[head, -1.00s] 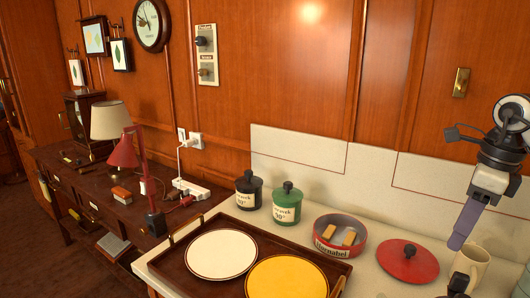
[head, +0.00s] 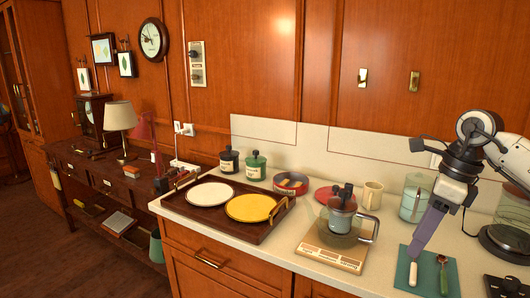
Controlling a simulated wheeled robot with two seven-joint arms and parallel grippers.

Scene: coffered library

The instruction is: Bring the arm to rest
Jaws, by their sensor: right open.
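My right gripper (head: 427,232) hangs from the right arm at the right of the head view. It points down and to the left above a teal mat (head: 450,288). The gripper is open, and I see nothing held in it. Its long purple-grey finger ends just over a white-handled utensil (head: 413,273) in the picture. I cannot tell the gap between them. My left gripper is not in view.
Left are a tray (head: 210,222), a white plate (head: 211,193) and a yellow plate (head: 250,207). A mug (head: 372,195) and glass jar (head: 411,204) stand behind. A round black hotplate (head: 508,243) is right.

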